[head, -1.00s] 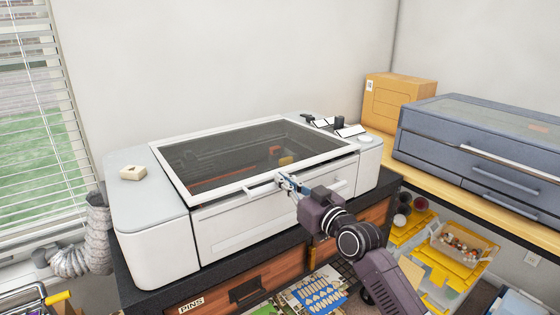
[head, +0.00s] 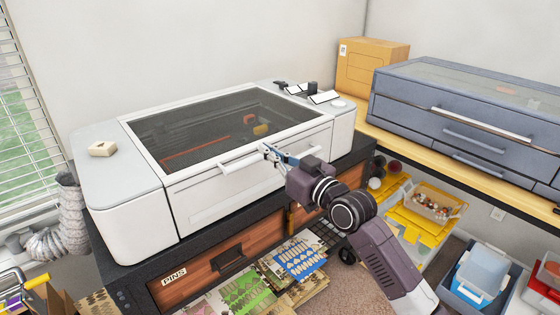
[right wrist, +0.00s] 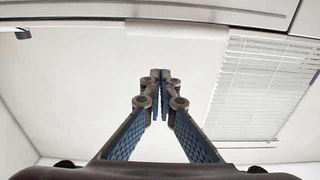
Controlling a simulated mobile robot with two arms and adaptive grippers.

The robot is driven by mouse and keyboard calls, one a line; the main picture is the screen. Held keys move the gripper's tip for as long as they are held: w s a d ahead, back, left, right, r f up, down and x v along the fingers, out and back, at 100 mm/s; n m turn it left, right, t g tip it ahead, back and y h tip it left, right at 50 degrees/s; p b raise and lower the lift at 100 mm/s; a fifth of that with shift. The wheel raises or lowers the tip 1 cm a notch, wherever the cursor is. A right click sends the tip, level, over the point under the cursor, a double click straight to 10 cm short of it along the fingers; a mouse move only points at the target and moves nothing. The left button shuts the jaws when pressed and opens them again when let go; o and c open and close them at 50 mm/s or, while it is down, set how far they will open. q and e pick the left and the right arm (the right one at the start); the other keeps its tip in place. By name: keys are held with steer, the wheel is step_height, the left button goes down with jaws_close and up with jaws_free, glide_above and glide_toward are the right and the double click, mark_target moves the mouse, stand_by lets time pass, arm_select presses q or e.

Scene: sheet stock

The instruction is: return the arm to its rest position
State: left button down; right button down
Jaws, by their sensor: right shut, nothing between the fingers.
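My right gripper (head: 270,152) is in front of the white machine (head: 130,222), by the right end of the handle bar (head: 240,162) on its lid's front edge. Its arm comes up from the lower right. In the right wrist view the two fingertips (right wrist: 160,76) meet, with nothing between them. I cannot tell whether the fingers touch the handle. The dark-windowed lid (head: 215,130) lies shut. My left gripper is not in view.
The machine stands on a dark-topped cabinet with a wooden drawer (head: 200,275) marked PINS. To the right, a shelf carries a grey-blue drawer unit (head: 470,120) and a cardboard box (head: 365,68). Bins (head: 480,272) and sheets (head: 300,258) lie below. A ribbed hose (head: 70,220) hangs at left.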

steer(key=s+d+f+m+g+h, duration=0.1)
steer(key=d+f+m+h, duration=0.3)
steer(key=f, duration=0.9)
steer(key=s+d+f+g+h, duration=0.1)
steer(key=d+f, duration=0.5)
steer(key=f, duration=0.8)
steer(key=s+d+f+m+g+h, duration=0.1)
steer(key=s+d+f+g+h, duration=0.3)
steer(key=f, duration=0.7)
steer(key=s+d+f+t+y, duration=0.1)
steer(key=s+d+f, duration=0.1)
steer(key=s+f, duration=0.65)
steer(key=s+d+f+g+h, duration=0.1)
steer(key=s+d+f+g, duration=0.1)
steer(key=s+f, duration=0.7)
steer(key=s+d+f+g+h, duration=0.1)
steer(key=s+d+f+g, duration=0.1)
steer(key=s+f, duration=0.75)
steer(key=s+f+g, duration=0.1)
steer(key=s+f, duration=0.3)
steer(key=s, duration=0.5)
steer(key=s+d+f+g, duration=0.1)
steer(key=s+f, duration=0.3)
steer(key=s, duration=0.6)
steer(key=s+f+g+h, duration=0.1)
steer(key=s+f+g, duration=0.2)
steer(key=s, duration=0.7)
steer(key=shift+s+d+f+b, duration=0.15)
steer(key=shift+s+f+b, duration=0.15)
steer(key=shift+f, duration=0.45)
